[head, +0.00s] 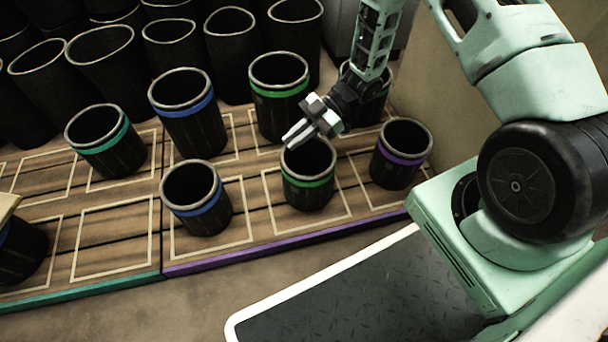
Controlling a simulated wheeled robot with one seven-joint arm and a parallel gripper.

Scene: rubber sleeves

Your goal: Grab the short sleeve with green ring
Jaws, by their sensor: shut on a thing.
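The short black sleeve with a green ring (308,182) stands upright in a marked square at the front of the wooden platform. My gripper (290,138) is at the sleeve's top, its fingers reaching over the far-left part of the rim. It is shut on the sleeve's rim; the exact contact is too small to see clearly. A taller sleeve with a green ring (279,95) stands behind it, to the left of my wrist.
A short blue-ringed sleeve (197,200) stands to the left and a purple-ringed sleeve (400,155) to the right. A taller blue-ringed sleeve (188,112) and a teal-ringed one (106,142) are further left. Several plain black sleeves crowd the back.

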